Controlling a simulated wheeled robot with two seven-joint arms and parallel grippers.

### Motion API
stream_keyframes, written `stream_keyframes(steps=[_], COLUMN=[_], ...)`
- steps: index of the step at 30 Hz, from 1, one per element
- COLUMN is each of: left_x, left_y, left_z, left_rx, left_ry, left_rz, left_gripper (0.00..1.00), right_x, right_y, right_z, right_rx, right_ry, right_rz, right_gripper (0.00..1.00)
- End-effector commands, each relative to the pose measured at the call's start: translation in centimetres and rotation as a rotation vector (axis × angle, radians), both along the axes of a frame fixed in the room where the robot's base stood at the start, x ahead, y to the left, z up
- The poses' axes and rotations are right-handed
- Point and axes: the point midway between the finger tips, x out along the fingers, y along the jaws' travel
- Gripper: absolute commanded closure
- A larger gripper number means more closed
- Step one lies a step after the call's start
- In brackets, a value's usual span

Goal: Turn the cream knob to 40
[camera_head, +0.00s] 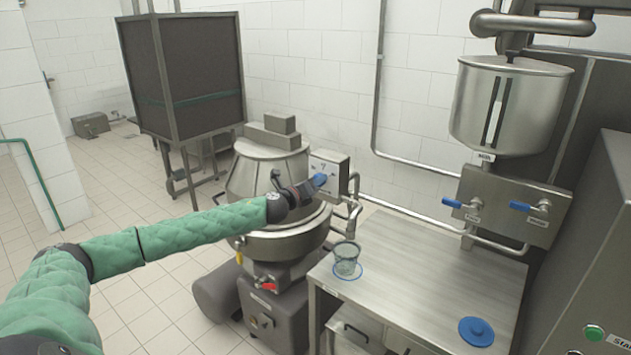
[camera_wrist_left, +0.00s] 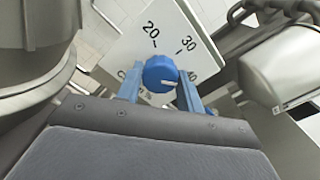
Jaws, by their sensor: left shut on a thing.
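The cream knob (camera_wrist_left: 160,72) is blue and sits on a tilted white dial plate (camera_wrist_left: 135,45) marked 20, 30 and 40, with lettering partly covered by my finger. A short white line on the knob points to the right, roughly towards the 40. My left gripper (camera_wrist_left: 160,82) is shut on the knob, one blue finger on each side. In the head view my left gripper (camera_head: 316,182) reaches the grey control box (camera_head: 338,170) beside the steel vessel; the knob is hard to make out there. My right gripper is in neither view.
A glass cup (camera_head: 347,259) stands on a blue ring on the steel table (camera_head: 430,270). A blue lid (camera_head: 476,331) lies near its front. A hopper (camera_head: 510,105) with blue-handled valves stands behind. Pipes and a tap are close right of the box.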

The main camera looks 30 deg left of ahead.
Motion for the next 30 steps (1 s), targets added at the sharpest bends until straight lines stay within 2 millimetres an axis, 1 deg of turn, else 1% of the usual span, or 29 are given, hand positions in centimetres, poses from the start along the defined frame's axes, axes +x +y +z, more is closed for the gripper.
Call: stream_keyframes(steps=[1, 9, 22, 23, 24, 25, 26, 30], left_x=[-0.06, -0.07, -0.08, -0.08, -0.08, -0.08, -0.07, -0.05], left_y=[-0.12, -0.11, -0.14, -0.14, -0.14, -0.13, -0.12, -0.07], left_z=[-0.26, -0.37, -0.45, -0.46, -0.46, -0.44, -0.40, -0.26], left_rx=[0.019, 0.081, 0.089, 0.088, 0.088, 0.088, 0.088, 0.089], left_ry=[0.003, -0.002, -0.001, -0.001, -0.001, -0.002, -0.002, -0.004], left_rz=[-0.002, -0.002, -0.003, -0.003, -0.003, -0.002, -0.002, -0.002], left_gripper=[0.86, 0.86, 0.86, 0.59, 0.51, 0.45, 0.41, 0.41], right_x=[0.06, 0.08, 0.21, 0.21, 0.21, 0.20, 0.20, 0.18], right_y=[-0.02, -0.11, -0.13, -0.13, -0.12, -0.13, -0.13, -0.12], right_z=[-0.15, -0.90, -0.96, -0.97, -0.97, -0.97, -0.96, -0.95], right_rx=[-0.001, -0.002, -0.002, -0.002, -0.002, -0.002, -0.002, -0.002], right_ry=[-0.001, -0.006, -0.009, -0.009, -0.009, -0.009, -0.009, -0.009], right_rz=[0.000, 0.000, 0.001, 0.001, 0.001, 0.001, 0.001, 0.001], right_gripper=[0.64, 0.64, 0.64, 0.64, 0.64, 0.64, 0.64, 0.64])
